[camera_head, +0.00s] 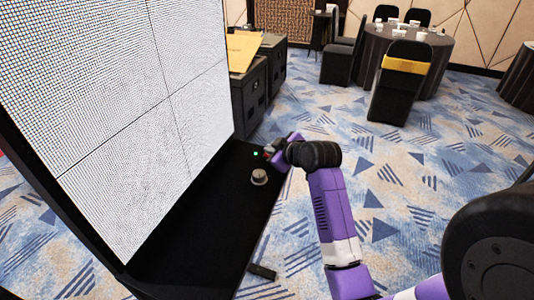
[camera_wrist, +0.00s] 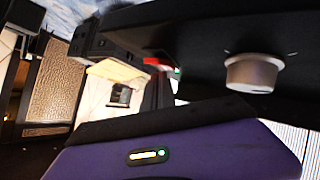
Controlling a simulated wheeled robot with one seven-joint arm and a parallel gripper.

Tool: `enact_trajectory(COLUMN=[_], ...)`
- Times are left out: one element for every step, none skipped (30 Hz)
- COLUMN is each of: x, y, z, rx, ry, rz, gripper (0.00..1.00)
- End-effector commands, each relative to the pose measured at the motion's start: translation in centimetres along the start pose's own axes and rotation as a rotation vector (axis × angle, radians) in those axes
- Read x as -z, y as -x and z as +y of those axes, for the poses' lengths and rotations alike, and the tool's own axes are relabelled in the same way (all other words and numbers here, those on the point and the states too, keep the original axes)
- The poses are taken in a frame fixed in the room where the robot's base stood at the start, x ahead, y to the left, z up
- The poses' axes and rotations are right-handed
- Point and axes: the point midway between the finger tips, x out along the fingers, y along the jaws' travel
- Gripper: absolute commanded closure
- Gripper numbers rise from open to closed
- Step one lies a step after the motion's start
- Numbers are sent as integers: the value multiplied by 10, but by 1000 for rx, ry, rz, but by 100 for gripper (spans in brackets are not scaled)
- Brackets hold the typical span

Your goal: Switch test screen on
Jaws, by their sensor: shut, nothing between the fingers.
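The video wall screen (camera_head: 130,90) fills the left of the head view and shows a bright white dotted pattern split by dark seam lines. Its black base ledge (camera_head: 200,215) carries a silver round knob (camera_head: 259,177) and a small lit green light (camera_head: 255,154). In the wrist view the knob (camera_wrist: 253,73) is at the right, and a red part (camera_wrist: 157,63) shows beside the green light (camera_wrist: 177,71). My gripper (camera_head: 270,151) is shut and empty at the ledge's far right edge, close to the green light and beyond the knob. Whether it touches the red part is unclear.
Black cases (camera_head: 250,95) stand behind the screen, with a tan board (camera_head: 243,50) on top. A small dark object (camera_head: 262,272) lies by the ledge's near edge. A round table (camera_head: 432,50) with black chairs is at the back right. The carpet (camera_head: 410,180) between is clear.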

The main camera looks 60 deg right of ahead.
Motion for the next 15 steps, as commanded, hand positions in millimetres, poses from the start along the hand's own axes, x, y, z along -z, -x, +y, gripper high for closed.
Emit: enact_trajectory(x=[2, 2, 4, 5, 6, 7, 8, 8, 9, 9, 9, 9, 9, 8, 8], y=[2, 2, 4, 5, 6, 8, 9, 10, 11, 11, 11, 11, 11, 11, 11], z=[1, 2, 3, 4, 4, 6, 6, 7, 7, 8, 8, 8, 8, 8, 8], rx=[0, 0, 0, 0, 0, 0, 1, 1, 1, 1, 1, 1, 1, 1, 1], ry=[0, 0, 0, 0, 0, 0, 0, -1, 0, 0, 0, 0, 0, 0, 0], rz=[0, 0, 0, 0, 0, 0, 0, 0, 0, 0, 0, 0, 0, 0, 0], gripper=[100, 100, 100, 100, 100, 100, 100, 100, 100, 100, 100, 100, 100, 100, 100])
